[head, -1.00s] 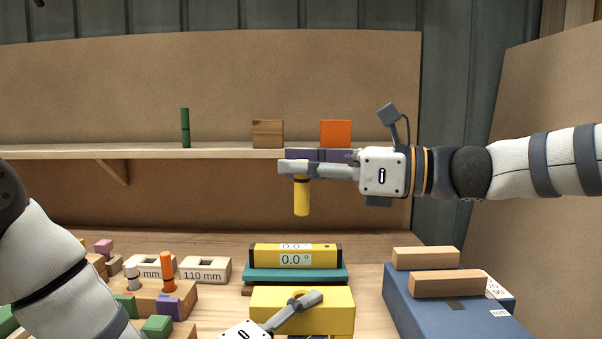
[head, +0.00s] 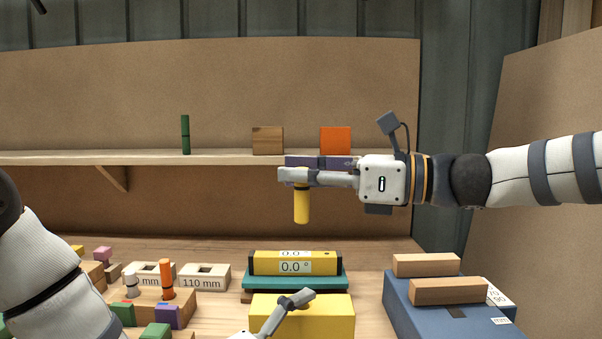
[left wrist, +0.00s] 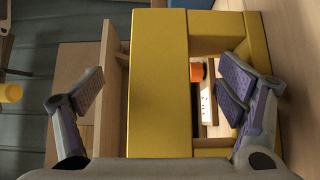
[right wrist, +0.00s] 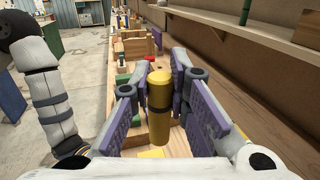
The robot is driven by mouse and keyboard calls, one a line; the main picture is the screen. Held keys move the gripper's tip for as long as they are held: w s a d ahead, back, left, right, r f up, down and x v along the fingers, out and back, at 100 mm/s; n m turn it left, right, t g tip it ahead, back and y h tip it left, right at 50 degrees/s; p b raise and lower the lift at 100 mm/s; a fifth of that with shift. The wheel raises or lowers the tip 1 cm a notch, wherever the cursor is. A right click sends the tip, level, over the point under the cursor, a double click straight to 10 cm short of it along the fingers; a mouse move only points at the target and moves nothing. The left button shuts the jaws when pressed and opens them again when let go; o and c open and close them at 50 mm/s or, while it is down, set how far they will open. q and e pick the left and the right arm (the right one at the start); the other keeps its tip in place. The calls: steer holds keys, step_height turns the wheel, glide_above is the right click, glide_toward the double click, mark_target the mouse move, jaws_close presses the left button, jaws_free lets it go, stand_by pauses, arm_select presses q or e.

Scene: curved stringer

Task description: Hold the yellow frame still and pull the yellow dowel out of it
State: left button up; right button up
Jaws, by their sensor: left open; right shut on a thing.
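The yellow dowel (head: 301,205) hangs upright in my right gripper (head: 294,177), well above the bench and clear of the yellow frame (head: 335,314). The right wrist view shows the dowel (right wrist: 159,120), with a dark band, between the right fingers (right wrist: 160,92), which are shut on it. The frame is at the bottom of the head view, its lower part cut off. My left gripper (head: 300,300) is at its top. In the left wrist view the left fingers (left wrist: 165,88) stand open on either side of a yellow frame bar (left wrist: 157,90), with gaps visible.
Behind the frame a yellow level (head: 295,267) lies on a teal block (head: 260,284). A blue box (head: 440,317) with wooden bars stands at the right. Several pegs and blocks fill the left. A shelf (head: 225,158) runs behind my right gripper.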

arm_select(q)
steer(key=shift+v, duration=2.25)
steer(key=v, duration=0.7)
steer(key=shift+s, duration=0.2)
steer(key=shift+a, duration=0.1)
